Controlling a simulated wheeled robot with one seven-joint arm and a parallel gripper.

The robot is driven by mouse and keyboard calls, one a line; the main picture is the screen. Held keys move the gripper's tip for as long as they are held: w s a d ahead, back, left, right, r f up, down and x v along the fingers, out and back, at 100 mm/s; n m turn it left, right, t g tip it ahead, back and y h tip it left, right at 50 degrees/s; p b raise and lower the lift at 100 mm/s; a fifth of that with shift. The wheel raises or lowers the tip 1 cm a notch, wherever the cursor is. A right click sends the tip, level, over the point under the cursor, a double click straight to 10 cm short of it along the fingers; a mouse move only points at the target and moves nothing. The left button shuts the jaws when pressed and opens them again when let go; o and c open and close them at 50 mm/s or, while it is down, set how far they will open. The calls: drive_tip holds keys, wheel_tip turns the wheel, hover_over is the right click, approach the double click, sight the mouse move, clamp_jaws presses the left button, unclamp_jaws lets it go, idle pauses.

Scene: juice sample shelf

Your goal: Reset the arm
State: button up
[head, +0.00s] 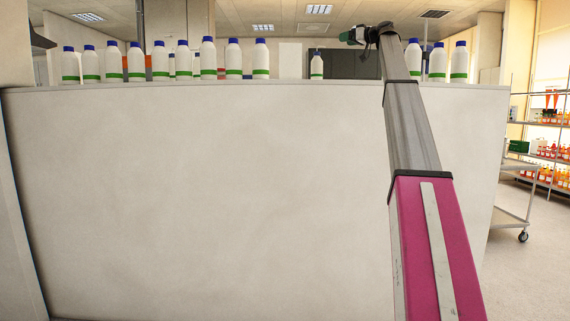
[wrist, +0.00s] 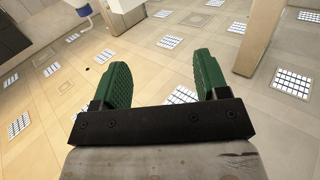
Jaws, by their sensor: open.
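My gripper (head: 346,36) shows at the end of my raised, extended arm in the head view, above the top edge of the white shelf wall (head: 200,190). It points to the left there. In the wrist view my gripper (wrist: 162,78) has two green ribbed fingers set wide apart with nothing between them. The wrist view looks at a tan surface with bright grid panels, like the ceiling lights. A single white bottle (head: 317,68) with a blue cap and green band stands below and left of my gripper, apart from it.
Several similar bottles (head: 207,58) stand in a row along the top at left. More bottles (head: 459,62) stand right of my arm. A wheeled cart (head: 515,190) and racks with orange bottles (head: 555,150) are at the far right. Open air surrounds my gripper.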

drive_tip(key=s+a+f+m+g+h, duration=0.1)
drive_tip(key=a+f+m+h, duration=0.15)
drive_tip(key=f, duration=2.15)
drive_tip(key=s+a+f+m+g+h, duration=0.1)
drive_tip(key=a+f+m+g+h, duration=0.15)
drive_tip(key=f, duration=2.05)
drive_tip(key=s+a+f+m+g+h, duration=0.1)
drive_tip(key=s+f, duration=0.3)
drive_tip(key=f, duration=0.6)
drive_tip(key=s+a+f+m+g+h, duration=0.1)
drive_tip(key=s+f, duration=0.4)
drive_tip(key=f, duration=0.5)
drive_tip(key=s+a+f+g+h, duration=0.15)
drive_tip(key=s+f, duration=0.25)
drive_tip(key=f, duration=0.5)
drive_tip(key=s+f+m+g+h, duration=0.1)
drive_tip(key=s+f+g+h, duration=0.1)
drive_tip(key=s+f, duration=1.2)
drive_tip(key=s+f+m+g+h, duration=0.1)
drive_tip(key=s+f+g+h, duration=0.1)
drive_tip(key=s+f, duration=1.2)
drive_tip(key=s, duration=0.6)
drive_tip(key=shift+s+a+f+m+h, duration=0.15)
drive_tip(key=shift+s+a+m+h, duration=0.05)
drive_tip(key=shift+a+m+h, duration=0.15)
